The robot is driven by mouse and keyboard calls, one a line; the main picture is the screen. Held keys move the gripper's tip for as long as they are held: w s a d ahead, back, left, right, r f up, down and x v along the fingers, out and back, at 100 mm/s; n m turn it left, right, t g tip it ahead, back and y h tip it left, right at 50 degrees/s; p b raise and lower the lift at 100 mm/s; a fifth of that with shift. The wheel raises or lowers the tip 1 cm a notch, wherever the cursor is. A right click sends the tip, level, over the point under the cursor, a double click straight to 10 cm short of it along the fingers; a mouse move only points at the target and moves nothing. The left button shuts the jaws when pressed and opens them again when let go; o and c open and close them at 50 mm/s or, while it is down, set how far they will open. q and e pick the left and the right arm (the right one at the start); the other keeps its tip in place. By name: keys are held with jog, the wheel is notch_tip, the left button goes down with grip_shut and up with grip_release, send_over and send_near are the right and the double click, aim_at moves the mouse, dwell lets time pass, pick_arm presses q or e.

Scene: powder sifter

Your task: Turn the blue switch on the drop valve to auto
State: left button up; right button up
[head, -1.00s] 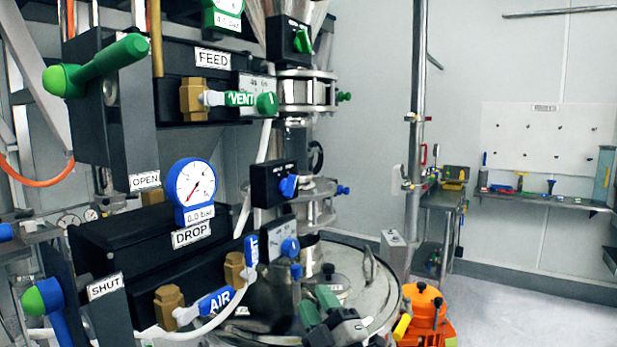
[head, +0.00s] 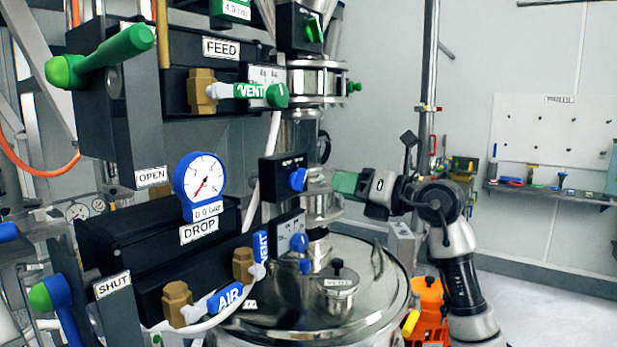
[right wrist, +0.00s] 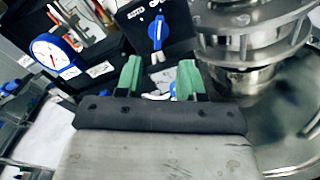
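The blue switch (head: 298,180) sits on a small black box (head: 276,183) beside the steel pipe, right of the DROP label (head: 199,232). In the right wrist view the switch (right wrist: 157,32) stands roughly upright on its dark box (right wrist: 178,22), beyond the fingers. The lettering on the box is too small to read. My right gripper (head: 342,182) is just right of the switch, its green fingers pointing left at it. In the right wrist view the gripper (right wrist: 159,78) is open with nothing between its fingers, apart from the switch. My left gripper is not in view.
The DROP gauge (head: 200,182) and blue AIR handle (head: 228,297) are left. Open room lies right.

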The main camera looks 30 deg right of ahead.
aim_at(304, 180)
jog(key=p+x, duration=0.3)
jog(key=x, duration=0.5)
jog(key=shift+s+a+r, duration=0.1)
jog(key=shift+r, duration=0.05)
jog(key=shift+w+a, duration=0.2)
jog(key=shift+w, duration=0.3)
grip_shut()
